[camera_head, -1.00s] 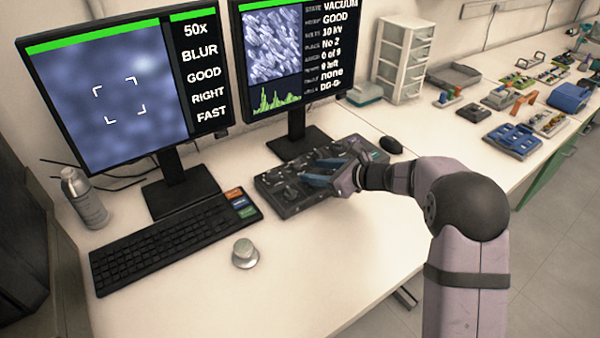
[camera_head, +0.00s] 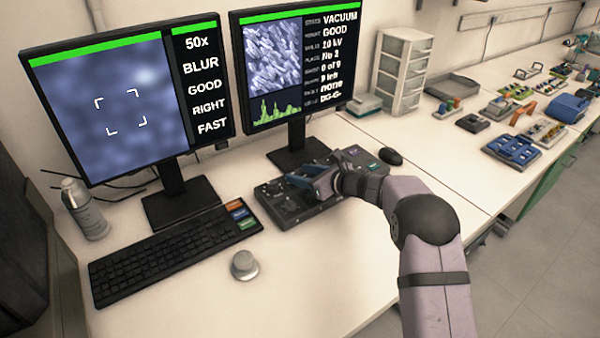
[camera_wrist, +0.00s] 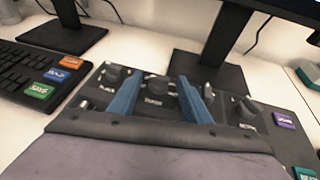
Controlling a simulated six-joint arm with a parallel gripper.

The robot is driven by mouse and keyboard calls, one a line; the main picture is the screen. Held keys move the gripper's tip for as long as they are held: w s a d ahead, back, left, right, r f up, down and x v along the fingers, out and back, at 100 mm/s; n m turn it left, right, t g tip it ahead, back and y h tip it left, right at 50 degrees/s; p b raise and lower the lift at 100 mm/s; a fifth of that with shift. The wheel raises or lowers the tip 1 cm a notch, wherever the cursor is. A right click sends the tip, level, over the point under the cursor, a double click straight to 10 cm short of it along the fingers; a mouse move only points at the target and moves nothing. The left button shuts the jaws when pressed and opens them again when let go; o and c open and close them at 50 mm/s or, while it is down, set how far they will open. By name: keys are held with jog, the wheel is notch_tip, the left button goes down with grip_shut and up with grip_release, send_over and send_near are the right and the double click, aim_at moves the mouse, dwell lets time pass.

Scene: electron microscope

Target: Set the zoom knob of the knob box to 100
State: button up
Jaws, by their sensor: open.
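The dark knob box (camera_head: 284,215) lies on the desk in front of the right monitor. Its panel also shows in the wrist view (camera_wrist: 95,148), with several black knobs and small white labels too blurred to read surely. My gripper (camera_head: 300,181) is over the box, its two blue fingers apart and empty. In the wrist view my gripper (camera_wrist: 158,92) has a knob (camera_wrist: 157,84) showing between its fingers. I cannot tell how far above it the fingertips are. The left monitor (camera_head: 112,95) reads 50x, BLUR, GOOD, RIGHT, FAST.
The right monitor (camera_head: 275,95) stands close behind the box. A mouse (camera_head: 391,156) lies right of the box.

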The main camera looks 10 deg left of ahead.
jog(key=shift+w+a+f, duration=0.25)
jog(key=shift+a, duration=0.15)
jog(key=c, duration=1)
jog(key=shift+c, duration=0.2)
jog(key=shift+a+m+t+h+b, duration=0.1)
jog(key=shift+m+t+h+b, duration=0.25)
jog(key=shift+b, duration=0.9)
jog(key=b, duration=0.2)
jog(key=m+t+h+b, duration=0.1)
jog(key=b, duration=0.2)
jog(key=m+t+h+b, duration=0.1)
jog(key=b, duration=0.2)
jog(key=shift+s+a+f+m, duration=0.2)
jog(key=shift+f+m, duration=0.05)
jog(key=m+t+h+b, duration=0.1)
jog(key=m+h+b, duration=0.1)
jog(key=b, duration=0.4)
jog(key=shift+s+a+r, duration=0.1)
jog(key=shift+a, duration=0.05)
jog(key=m+t+h+b, duration=0.1)
jog(key=b, duration=0.1)
jog(key=shift+r+b, duration=0.2)
jog(key=shift+b, duration=0.1)
jog(key=shift+r+m+h+b, duration=0.15)
jog(key=shift+m+h+b, duration=0.35)
jog(key=shift+h+b, duration=0.05)
